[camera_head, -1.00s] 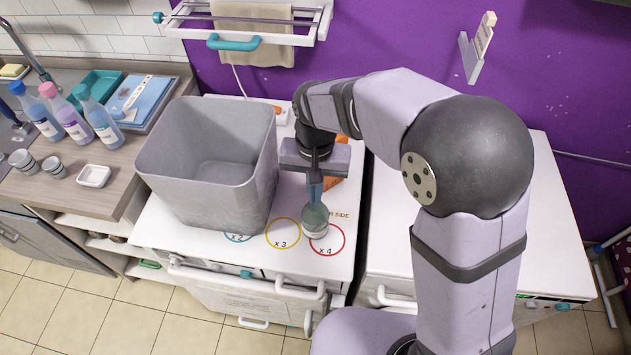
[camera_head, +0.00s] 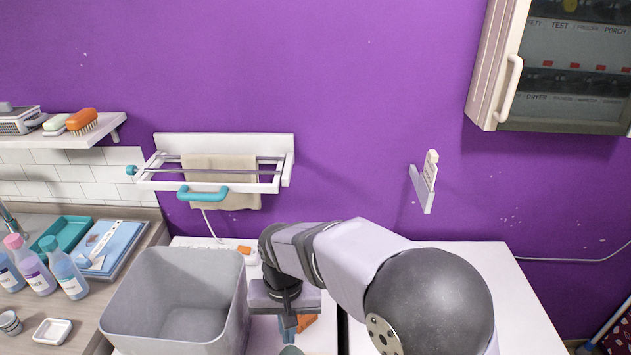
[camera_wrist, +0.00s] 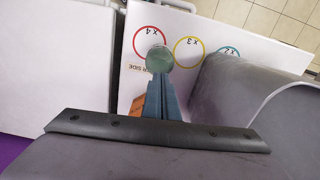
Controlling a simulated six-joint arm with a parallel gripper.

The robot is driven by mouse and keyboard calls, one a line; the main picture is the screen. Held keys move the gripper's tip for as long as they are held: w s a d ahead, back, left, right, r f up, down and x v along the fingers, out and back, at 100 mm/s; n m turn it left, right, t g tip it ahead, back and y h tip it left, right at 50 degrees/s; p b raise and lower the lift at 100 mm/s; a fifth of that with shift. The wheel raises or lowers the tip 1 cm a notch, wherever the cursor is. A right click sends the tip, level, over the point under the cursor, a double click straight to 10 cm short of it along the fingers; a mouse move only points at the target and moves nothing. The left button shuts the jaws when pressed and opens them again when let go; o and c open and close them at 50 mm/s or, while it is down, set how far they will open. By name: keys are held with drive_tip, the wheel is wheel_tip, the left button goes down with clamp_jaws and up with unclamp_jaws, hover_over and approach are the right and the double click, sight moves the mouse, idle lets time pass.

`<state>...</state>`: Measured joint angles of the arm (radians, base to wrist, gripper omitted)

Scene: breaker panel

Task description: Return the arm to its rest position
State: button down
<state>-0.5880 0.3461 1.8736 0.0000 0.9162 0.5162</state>
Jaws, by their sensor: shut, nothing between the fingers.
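My gripper (camera_head: 289,335) points down over the white counter top, just right of the grey bin. In the wrist view its blue-grey fingers (camera_wrist: 160,92) are together with nothing between them. Beyond the fingertips is a small round greenish jar (camera_wrist: 159,59) by the red "x 4" ring (camera_wrist: 138,35). Only the jar's top (camera_head: 291,350) shows at the bottom edge of the head view. I cannot tell whether the fingertips touch it. My arm reaches in from the lower right.
The grey bin (camera_head: 133,313) stands close left of my gripper. A wall rack (camera_head: 284,172) with a towel (camera_head: 222,172) is above it. An orange object (camera_head: 306,322) lies behind the fingers. A breaker panel (camera_head: 497,62) hangs at upper right. Bottles (camera_head: 68,275) stand at left.

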drive_tip(key=shift+w+a+n, duration=0.1)
drive_tip(key=shift+w+n, duration=0.1)
drive_tip(key=shift+n, duration=0.3)
drive_tip(key=shift+f+n, duration=0.3)
drive_tip(key=shift+n, duration=0.3)
drive_tip(key=s+d+f+n+g, duration=0.1)
drive_tip(key=s+d+f+n, duration=0.3)
drive_tip(key=s+d, duration=0.45)
drive_tip(key=s+d+r+m, duration=0.1)
drive_tip(key=d+m, duration=0.2)
drive_tip(key=d, duration=0.4)
drive_tip(key=s+d+r+m+t, duration=0.1)
drive_tip(key=s+d+m, duration=0.1)
drive_tip(key=d+m, duration=0.2)
drive_tip(key=d, duration=0.3)
drive_tip(key=shift+r, duration=0.35)
